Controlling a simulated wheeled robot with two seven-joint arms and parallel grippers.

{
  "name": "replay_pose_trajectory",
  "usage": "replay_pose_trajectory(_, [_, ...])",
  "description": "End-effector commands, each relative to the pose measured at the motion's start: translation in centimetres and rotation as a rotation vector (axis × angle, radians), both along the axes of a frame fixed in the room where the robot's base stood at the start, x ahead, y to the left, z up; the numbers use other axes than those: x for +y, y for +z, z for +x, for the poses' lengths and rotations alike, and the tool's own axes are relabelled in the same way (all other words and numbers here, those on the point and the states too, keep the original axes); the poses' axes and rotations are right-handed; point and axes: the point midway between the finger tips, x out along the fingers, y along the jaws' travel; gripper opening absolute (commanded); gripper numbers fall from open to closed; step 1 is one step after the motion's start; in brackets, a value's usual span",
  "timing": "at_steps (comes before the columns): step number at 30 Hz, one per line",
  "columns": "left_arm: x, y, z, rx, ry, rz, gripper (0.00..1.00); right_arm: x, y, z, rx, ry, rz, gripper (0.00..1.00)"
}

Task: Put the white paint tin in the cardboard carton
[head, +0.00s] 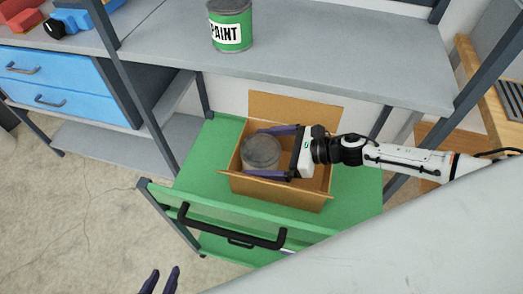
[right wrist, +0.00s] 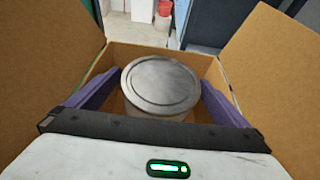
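The white paint tin (head: 261,151) stands inside the open cardboard carton (head: 277,196), towards its left end, with its grey lid facing up. My right gripper (head: 262,152) reaches into the carton from the right, with one finger on each side of the tin. In the right wrist view the tin (right wrist: 160,86) sits between the purple fingers, whose tips are close to its sides. I cannot tell whether they touch it. The tin's base is hidden. Fingers of my left gripper (head: 160,281) show at the bottom edge, apart, with nothing between them.
A green paint tin (head: 230,25) stands on the grey shelf (head: 330,55) above. Blue drawers (head: 65,85) are at the left. Grey uprights flank the carton.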

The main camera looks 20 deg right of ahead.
Motion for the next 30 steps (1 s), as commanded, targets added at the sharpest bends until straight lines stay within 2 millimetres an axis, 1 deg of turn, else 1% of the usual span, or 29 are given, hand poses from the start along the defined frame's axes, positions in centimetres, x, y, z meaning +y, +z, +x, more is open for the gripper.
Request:
replay_pose_trajectory(7, [0.0, 0.5, 0.0, -0.002, 0.001, -0.001, 0.31, -0.2, 0.5, -0.1, 0.000, -0.001, -0.001, 1.00])
replay_pose_trajectory(8, [0.0, 0.4, 0.1, -0.003, 0.002, -0.002, 0.31, -0.5, 0.4, -0.4, 0.002, -0.001, -0.001, 1.00])
replay_pose_trajectory(11, [0.0, 0.1, 0.0, -0.001, 0.001, -0.002, 0.31, -1.8, 1.0, -1.4, 0.004, -0.002, -0.002, 1.00])
replay_pose_trajectory(15, [0.0, -0.4, -0.1, 0.004, 0.000, 0.000, 0.31, -4.3, 2.1, -3.3, 0.006, -0.002, -0.003, 1.00])
replay_pose_trajectory(21, [0.0, -0.7, -0.1, 0.006, -0.001, 0.002, 0.31, -7.0, 3.8, -5.4, 0.003, 0.001, -0.003, 1.00])
replay_pose_trajectory(25, [-0.1, -0.5, -0.1, 0.004, -0.002, 0.001, 0.31, -8.1, 4.4, -6.2, 0.003, -0.001, 0.000, 1.00])
replay_pose_trajectory(30, [-0.1, -0.2, 0.1, -0.004, -0.003, -0.001, 0.31, -8.7, 4.9, -6.6, 0.000, 0.001, 0.000, 1.00])
